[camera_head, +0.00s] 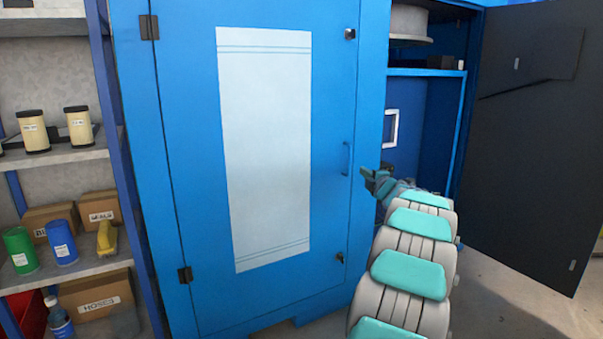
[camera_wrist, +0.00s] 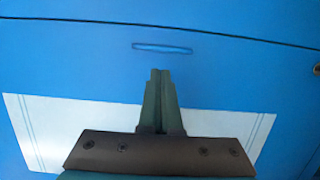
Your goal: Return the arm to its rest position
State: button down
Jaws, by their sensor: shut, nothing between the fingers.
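My arm (camera_head: 411,265) reaches forward from the bottom right in the head view, with teal and grey links. My gripper (camera_head: 371,178) is at its far end, near the right edge of the closed blue cabinet door (camera_head: 185,130) and just right of its handle (camera_head: 346,158). In the wrist view my gripper (camera_wrist: 160,75) is shut and empty, its dark fingers together. The door handle (camera_wrist: 162,48) shows just beyond the fingertips, apart from them in the picture. I cannot tell the exact gap to the door.
A dark door (camera_head: 530,140) stands wide open at the right, beside an open compartment with a shelf (camera_head: 425,73). A shelf unit (camera_head: 70,157) at the left holds filters, cans and boxes. Grey floor (camera_head: 510,310) is clear at the lower right.

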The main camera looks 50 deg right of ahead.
jog(key=w+a+r+m+g, duration=0.1)
jog(key=w+a+m+g, duration=0.2)
jog(key=a, duration=0.4)
jog(key=w+a+m, duration=0.2)
jog(key=w+a, duration=0.3)
jog(key=a, duration=0.1)
jog(key=s+a+f+m+g+y, duration=0.2)
jog(key=a+f, duration=0.2)
jog(key=a, duration=0.8)
jog(key=s+a+f+m+g+y, duration=0.1)
jog(key=s+a+f+m+g, duration=0.15)
jog(key=a, duration=0.95)
jog(key=s+a+f+m+g+y, duration=0.1)
jog(key=s+a+f+g+y, duration=0.1)
jog(key=s+a+f, duration=0.5)
jog(key=s+a+m+g+y, duration=0.15)
jog(key=s+a, duration=0.35)
jog(key=a, duration=0.7)
jog(key=s+a+f+g+y, duration=0.1)
jog(key=s+a+f+g, duration=0.1)
jog(key=s+a, duration=0.5)
jog(key=s+a+f+g+y, duration=0.2)
jog(key=s+a, duration=0.6)
jog(key=s, duration=0.6)
jog(key=shift+s+a+f+g, duration=0.2)
jog(key=shift+f+g, duration=0.25)
jog(key=shift+g, duration=0.55)
jog(key=shift+w, duration=0.1)
